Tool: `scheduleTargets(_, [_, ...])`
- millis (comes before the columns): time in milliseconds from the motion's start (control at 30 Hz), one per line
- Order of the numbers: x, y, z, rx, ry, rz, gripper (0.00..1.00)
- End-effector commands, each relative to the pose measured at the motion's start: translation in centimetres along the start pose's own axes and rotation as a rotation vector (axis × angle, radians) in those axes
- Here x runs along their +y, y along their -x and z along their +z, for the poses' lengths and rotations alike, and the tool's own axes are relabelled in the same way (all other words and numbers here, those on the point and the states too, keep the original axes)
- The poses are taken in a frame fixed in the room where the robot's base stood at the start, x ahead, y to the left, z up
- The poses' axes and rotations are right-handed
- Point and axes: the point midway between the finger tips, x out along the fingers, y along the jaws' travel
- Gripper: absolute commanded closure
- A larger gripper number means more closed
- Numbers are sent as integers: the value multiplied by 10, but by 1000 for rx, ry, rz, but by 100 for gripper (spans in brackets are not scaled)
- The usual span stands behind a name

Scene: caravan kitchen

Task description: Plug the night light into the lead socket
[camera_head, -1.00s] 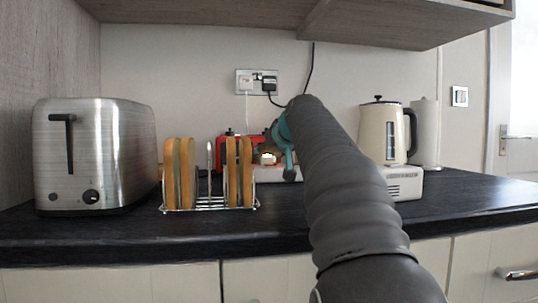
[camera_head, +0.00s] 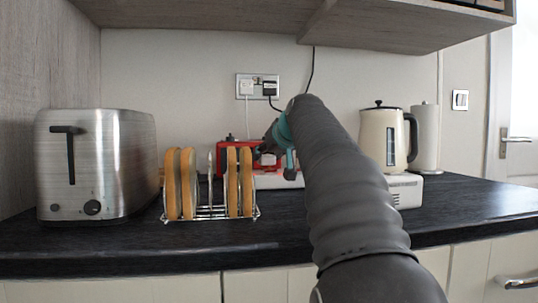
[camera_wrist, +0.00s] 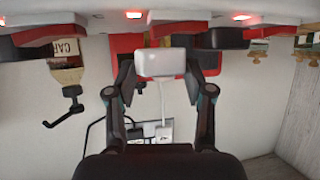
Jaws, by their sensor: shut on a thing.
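My gripper (camera_wrist: 160,88) is shut on the white night light (camera_wrist: 159,62), a small rounded block between its two fingertips in the wrist view. In the head view my gripper (camera_head: 267,150) is behind the toast rack, and the light is hard to make out there. The long white lead (camera_head: 275,181) lies on the worktop behind the rack, partly hidden by my arm. In the wrist view a pale strip with red glowing spots, apparently the lead (camera_wrist: 188,17), runs along the top, beyond the light. Whether the light touches it I cannot tell.
A steel toaster (camera_head: 95,165) and a toast rack (camera_head: 210,213) stand in front at left. A red object (camera_head: 227,146) is behind the gripper. A cream kettle (camera_head: 383,137) and paper roll (camera_head: 426,140) stand at right. A wall socket (camera_head: 257,80) holds two plugs.

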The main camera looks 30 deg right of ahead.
Motion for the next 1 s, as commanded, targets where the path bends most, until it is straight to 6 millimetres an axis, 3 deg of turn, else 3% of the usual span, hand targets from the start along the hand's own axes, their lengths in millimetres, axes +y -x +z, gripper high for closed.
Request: scheduleTargets(1000, [0, 8, -17, 1, 0, 0, 82])
